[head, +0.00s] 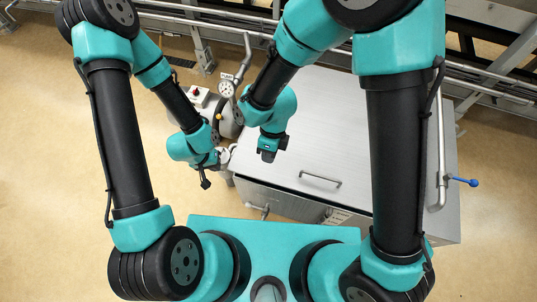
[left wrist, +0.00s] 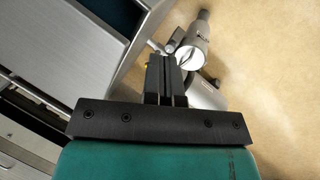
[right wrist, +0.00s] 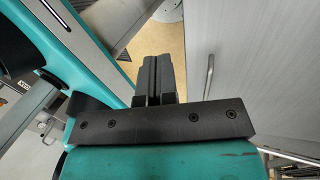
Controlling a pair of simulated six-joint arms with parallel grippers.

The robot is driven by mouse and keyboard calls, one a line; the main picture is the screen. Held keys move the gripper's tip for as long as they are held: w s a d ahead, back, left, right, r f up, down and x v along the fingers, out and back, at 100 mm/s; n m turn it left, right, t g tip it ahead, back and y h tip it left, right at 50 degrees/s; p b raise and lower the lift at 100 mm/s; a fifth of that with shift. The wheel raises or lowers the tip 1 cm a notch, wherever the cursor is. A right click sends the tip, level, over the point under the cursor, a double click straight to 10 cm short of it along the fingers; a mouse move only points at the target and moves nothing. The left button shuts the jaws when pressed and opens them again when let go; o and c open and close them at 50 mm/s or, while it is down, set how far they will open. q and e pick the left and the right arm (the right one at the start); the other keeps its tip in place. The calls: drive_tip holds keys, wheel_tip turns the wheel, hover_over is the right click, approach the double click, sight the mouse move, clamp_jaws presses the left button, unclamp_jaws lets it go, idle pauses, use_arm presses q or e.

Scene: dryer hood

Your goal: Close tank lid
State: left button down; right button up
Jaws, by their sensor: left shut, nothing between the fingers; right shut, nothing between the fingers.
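A large silver panel with a bar handle, which looks like the tank lid (head: 345,125), tops the big metal box in the head view. Its handle (head: 320,179) is near the front edge. The handle also shows in the right wrist view (right wrist: 209,76), right of the fingers. I cannot tell from these views whether the lid is fully down. My left gripper (head: 226,156) is shut and empty, left of the box's front corner; its fingers (left wrist: 168,75) point toward a metal cylinder. My right gripper (head: 267,155) is shut and empty, above the panel's left side; its fingers (right wrist: 155,75) show nothing between them.
A blue-handled valve (head: 465,182) sticks out at the right. Pipes and rails run along the back. Tan floor is open at the left.

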drive_tip(key=o, duration=0.5)
drive_tip(key=shift+c, duration=0.2)
drive_tip(key=shift+o, duration=1.2)
drive_tip(key=shift+r+y, duration=0.1)
drive_tip(key=shift+y, duration=0.2)
wheel_tip(320, 180, up, 6)
drive_tip(key=t+h, duration=0.2)
drive_tip(key=t, duration=0.3)
hover_over(312, 174)
drive_tip(key=s, duration=0.2)
drive_tip(key=shift+w+a+r, duration=0.1)
drive_tip(key=shift+w+a, duration=0.05)
drive_tip(key=shift+w, duration=0.1)
drive_tip(key=shift+w+d+f, duration=0.1)
drive_tip(key=shift+w+f, duration=0.15)
drive_tip(key=shift+f, duration=2.65)
drive_tip(key=shift+w+d+f, duration=0.1)
drive_tip(key=shift+w+f, duration=0.2)
drive_tip(key=shift+f, duration=2.6)
drive_tip(key=shift+w+f, duration=0.25)
drive_tip(key=shift+f, duration=2.65)
